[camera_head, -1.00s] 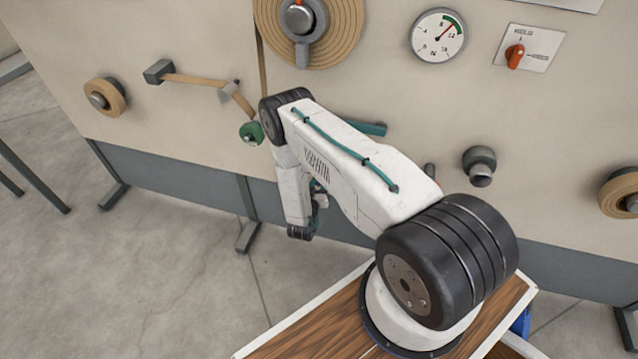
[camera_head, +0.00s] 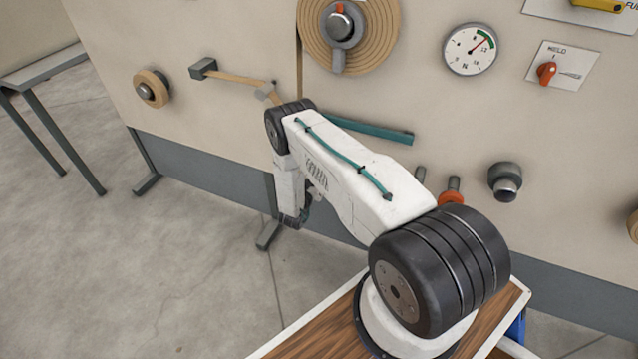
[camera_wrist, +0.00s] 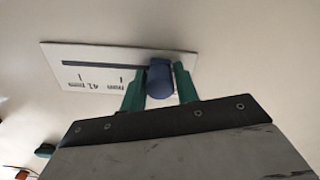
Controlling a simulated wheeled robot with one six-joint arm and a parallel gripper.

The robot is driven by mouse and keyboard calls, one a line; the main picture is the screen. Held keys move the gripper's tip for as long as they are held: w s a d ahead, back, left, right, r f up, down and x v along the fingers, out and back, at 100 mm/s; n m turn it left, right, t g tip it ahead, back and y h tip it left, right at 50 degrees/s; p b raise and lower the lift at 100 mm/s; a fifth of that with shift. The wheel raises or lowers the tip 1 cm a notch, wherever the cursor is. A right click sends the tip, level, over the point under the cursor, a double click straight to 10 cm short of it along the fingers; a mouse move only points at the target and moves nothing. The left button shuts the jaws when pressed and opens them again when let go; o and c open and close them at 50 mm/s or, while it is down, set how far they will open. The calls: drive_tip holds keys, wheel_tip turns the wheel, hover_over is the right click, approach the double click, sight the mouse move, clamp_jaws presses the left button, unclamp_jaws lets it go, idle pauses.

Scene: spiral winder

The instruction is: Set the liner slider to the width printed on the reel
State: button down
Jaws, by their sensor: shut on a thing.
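In the wrist view the liner slider's blue knob (camera_wrist: 160,80) stands out from a white scale plate (camera_wrist: 60,58). My gripper (camera_wrist: 160,73) is shut on the knob, one green finger on each side. A dark slot (camera_wrist: 90,67) runs left from the knob, which sits toward the slot's right part. The lettering is upside down; one mark seems to read 41 mm, and the label nearer the knob is partly hidden by a finger. In the head view a large wound reel (camera_head: 384,25) shows at the top; I can read no width on it. My gripper is hidden there.
The head view shows a gauge (camera_head: 470,49), a red switch (camera_head: 547,73), a grey knob (camera_head: 505,181) and a small tan roll (camera_head: 151,88) on the beige panel. A teal bar (camera_head: 370,129) lies behind my arm. Open floor is at left.

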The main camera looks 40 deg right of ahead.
drive_tip(key=shift+w+a, duration=0.25)
drive_tip(key=shift+w, duration=0.25)
drive_tip(key=c, duration=1.1)
unclamp_jaws()
drive_tip(key=shift+w+a, duration=0.1)
drive_tip(key=shift+c, duration=0.2)
drive_tip(key=v, duration=0.7)
drive_tip(key=shift+a, duration=0.35)
drive_tip(key=shift+r, duration=0.1)
